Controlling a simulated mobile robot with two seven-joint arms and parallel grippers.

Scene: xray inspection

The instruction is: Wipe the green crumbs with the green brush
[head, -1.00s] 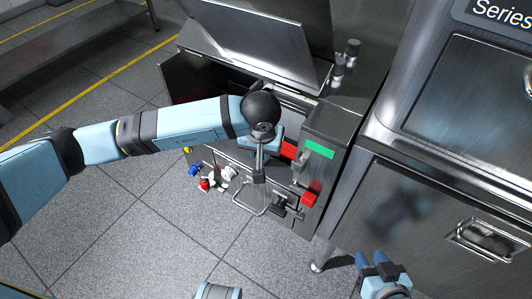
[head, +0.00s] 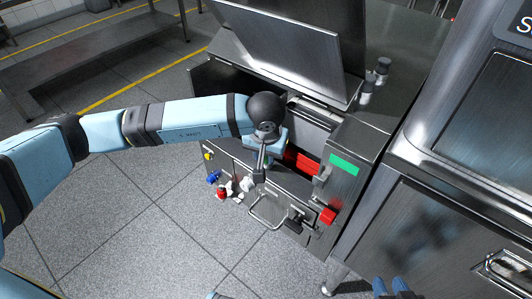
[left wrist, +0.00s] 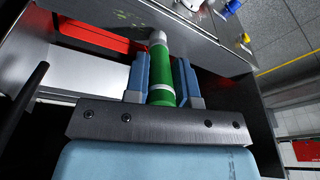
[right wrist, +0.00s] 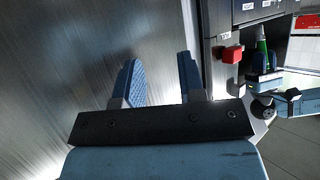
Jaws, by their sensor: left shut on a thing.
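My left gripper (left wrist: 162,75) is shut on the green brush (left wrist: 161,75), a green cylinder with pale bands and a pale far end. In the head view my left gripper (head: 264,160) is at the open machine's front; the wrist hides the brush. The brush (right wrist: 262,45) also shows at the right of the right wrist view. Small green specks, seemingly the green crumbs (left wrist: 122,13), lie on the steel surface beyond the brush in the left wrist view. My right gripper (right wrist: 159,80) is open and empty before a steel panel; its tips (head: 392,287) show low in the head view.
The machine's raised lid (head: 285,48) stands behind my left wrist. A red block (head: 302,163) lies inside the opening. A red button (head: 328,215), a wire handle (head: 266,212) and small coloured fittings line the front. A large steel cabinet (head: 440,220) stands at right.

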